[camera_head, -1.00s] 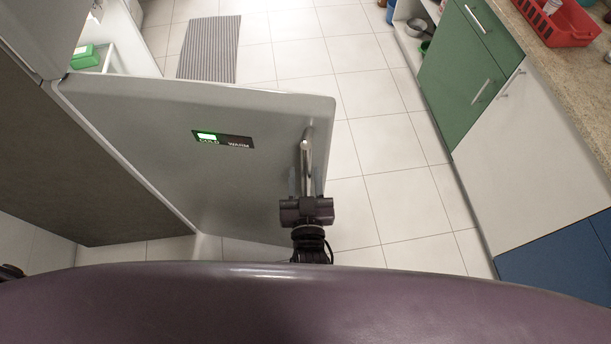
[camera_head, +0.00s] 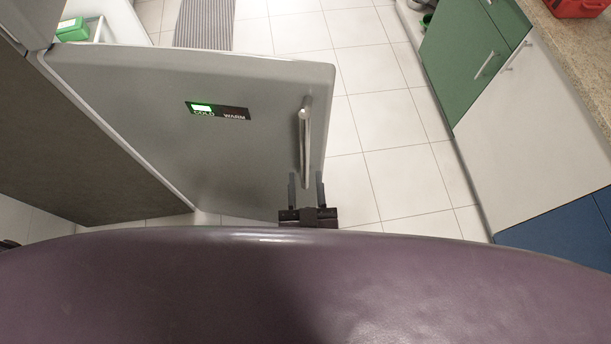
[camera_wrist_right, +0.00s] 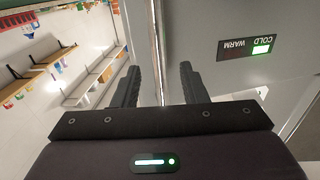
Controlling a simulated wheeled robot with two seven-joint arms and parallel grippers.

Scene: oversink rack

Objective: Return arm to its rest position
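The grey fridge door (camera_head: 230,150) stands swung open and bears a lit COLD/WARM panel (camera_head: 217,110). Of my left arm, only a dark bit shows at the left edge; its gripper is not visible.
A green box (camera_head: 72,30) sits inside the fridge at the upper left. A striped mat (camera_head: 204,25) lies on the tiled floor. Green, white and blue cabinets (camera_head: 530,130) line the right, with a red basket (camera_head: 580,8) on the counter. Floor between door and cabinets is clear.

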